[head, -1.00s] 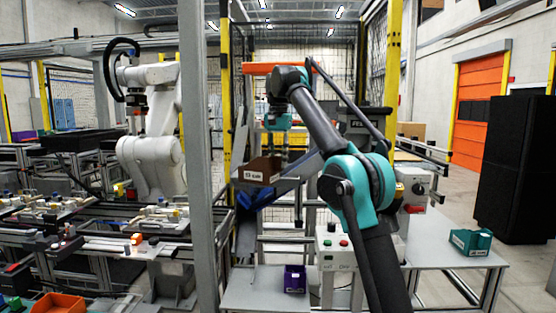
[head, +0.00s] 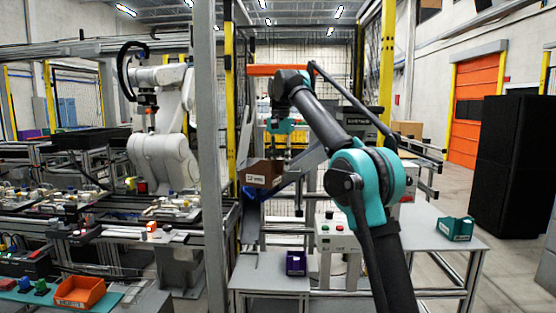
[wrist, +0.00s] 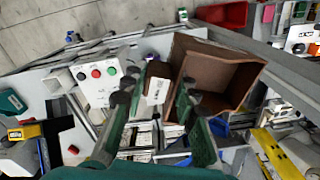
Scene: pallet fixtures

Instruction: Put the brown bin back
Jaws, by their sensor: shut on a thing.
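The brown bin (head: 262,173) hangs in the air from my gripper (head: 279,154), above the grey table and a little left of the picture's middle in the head view. In the wrist view the brown bin (wrist: 210,76) shows its open, empty inside. The fingers of my gripper (wrist: 170,103) are shut on the bin's labelled wall. The bin looks close to level in the head view. Part of its near wall is hidden behind the fingers in the wrist view.
A purple bin (head: 296,263) stands on the grey table (head: 262,276) below. A teal bin (head: 455,228) sits on the right table. A control box (head: 337,238) with buttons stands between them. A grey post (head: 208,150) rises left of the brown bin. An orange bin (head: 79,292) is lower left.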

